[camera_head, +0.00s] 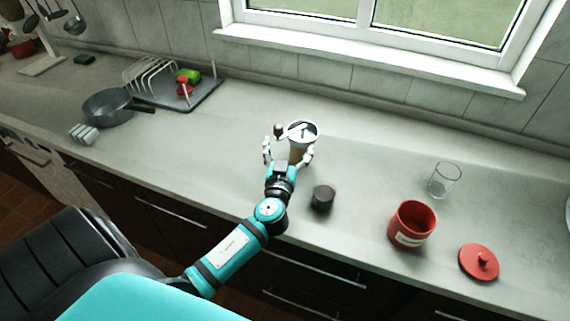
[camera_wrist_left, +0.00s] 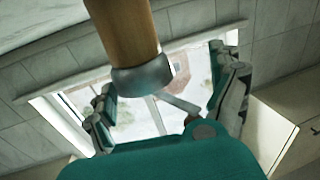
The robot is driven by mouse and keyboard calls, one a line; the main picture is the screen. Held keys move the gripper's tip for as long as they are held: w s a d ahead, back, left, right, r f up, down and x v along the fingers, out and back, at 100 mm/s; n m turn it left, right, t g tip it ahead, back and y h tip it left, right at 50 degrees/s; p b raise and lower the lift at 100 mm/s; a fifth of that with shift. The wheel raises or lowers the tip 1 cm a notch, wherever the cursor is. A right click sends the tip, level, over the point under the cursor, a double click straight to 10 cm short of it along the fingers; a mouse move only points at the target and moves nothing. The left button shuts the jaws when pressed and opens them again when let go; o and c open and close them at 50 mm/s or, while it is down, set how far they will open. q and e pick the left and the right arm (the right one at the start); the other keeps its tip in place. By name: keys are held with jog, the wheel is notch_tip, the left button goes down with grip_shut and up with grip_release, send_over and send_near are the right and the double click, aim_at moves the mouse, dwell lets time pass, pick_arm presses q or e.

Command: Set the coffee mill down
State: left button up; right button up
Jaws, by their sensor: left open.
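The coffee mill (camera_head: 302,131) is at the middle of the counter, with a pale metal top, a brown body and a crank ending in a brown knob (camera_head: 279,131). It looks upright, but its foot is hidden. My left gripper (camera_head: 288,153) is open at the mill's near side, one finger left of the body and the other by its right side. In the left wrist view, the mill's wooden body (camera_wrist_left: 125,35) and grey collar show between and beyond the spread fingers (camera_wrist_left: 166,95). Contact cannot be told. My right gripper is not in view.
A dark round pot (camera_head: 323,198) stands just right of my wrist. Further right are a red enamel canister (camera_head: 409,224), a glass (camera_head: 445,180) and a red lid (camera_head: 479,262). A pan (camera_head: 108,106) and dish rack (camera_head: 203,97) stand left. The counter (camera_head: 215,145) left of the mill is clear.

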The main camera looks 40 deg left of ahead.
pick_arm(q)
jog(key=b+v, duration=0.1)
jog(key=v, duration=0.4)
jog(key=shift+f, duration=0.15)
jog(key=shift+s+d, duration=0.2)
jog(key=shift+s, duration=0.25)
